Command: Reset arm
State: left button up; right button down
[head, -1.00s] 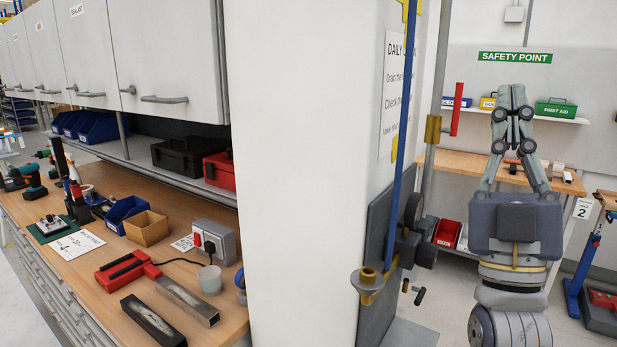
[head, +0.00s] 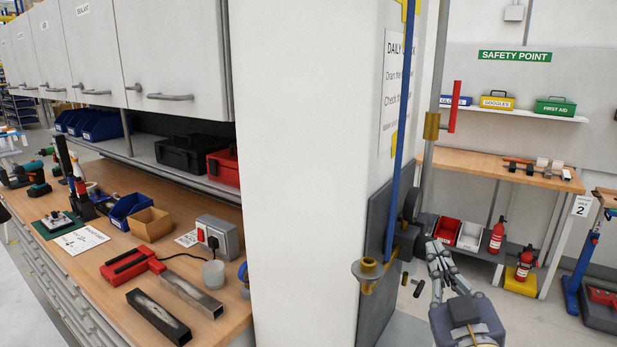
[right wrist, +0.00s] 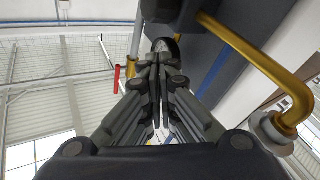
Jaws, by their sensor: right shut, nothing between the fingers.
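My right gripper (head: 434,246) is low in the right half of the head view, pointing up and slightly left. Its fingers are together with nothing between them. In the right wrist view the closed fingers (right wrist: 158,62) show in the centre, pointing at the underside of dark fittings. My left gripper is not in view.
A brass pipe (right wrist: 255,55) crosses the right wrist view. A workbench with tools (head: 110,190) stands left; a safety bench (head: 500,170) stands behind.

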jog(key=s+f+g, duration=0.5)
jog(key=f, duration=0.8)
jog(key=s+f+g, duration=0.4)
jog(key=f, duration=0.8)
jog(key=s+f+m+g, duration=0.1)
jog(key=s+f+g, duration=0.4)
jog(key=s, duration=0.4)
jog(key=s+f+m+g, duration=0.1)
jog(key=s+f+g, duration=0.2)
jog(key=s+f, duration=0.55)
notch_tip(320, 180, down, 25)
jog(key=s+a+g, duration=0.1)
jog(key=s, duration=0.1)
jog(key=s+d+f+g, duration=0.1)
jog(key=s+d+f, duration=0.2)
jog(key=s+f, duration=1.4)
jog(key=shift+s+n+g, duration=0.3)
jog(key=shift+n, duration=0.1)
